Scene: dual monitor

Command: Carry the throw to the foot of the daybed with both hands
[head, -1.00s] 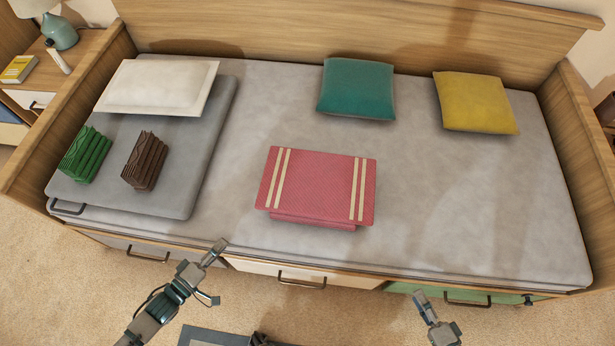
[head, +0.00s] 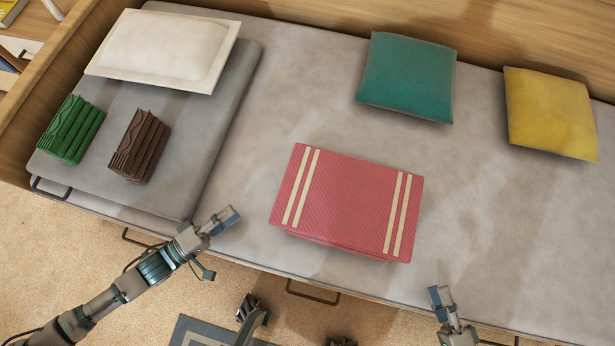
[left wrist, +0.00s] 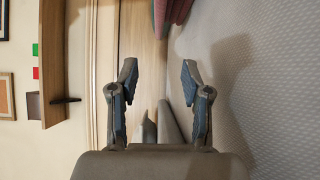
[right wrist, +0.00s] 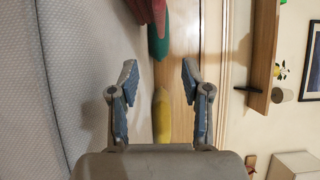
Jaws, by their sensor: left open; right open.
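The throw (head: 346,203) is a folded red-pink block with paired cream stripes near each end. It lies flat on the daybed's grey mattress (head: 480,230), near the middle of the front half. Part of it shows at the top of the left wrist view (left wrist: 174,10) and of the right wrist view (right wrist: 140,10). My left gripper (head: 222,238) is open and empty, left of the throw and near the mattress's front edge. My right gripper (head: 441,300) is open and empty, below the throw's right end in the head view. Neither gripper touches the throw.
A grey folded pad (head: 215,130) at the left end bears a white pillow (head: 165,50), a green knit bundle (head: 70,129) and a brown one (head: 140,146). Teal (head: 407,77) and yellow (head: 550,112) cushions lie at the back. The mattress beside the throw is clear.

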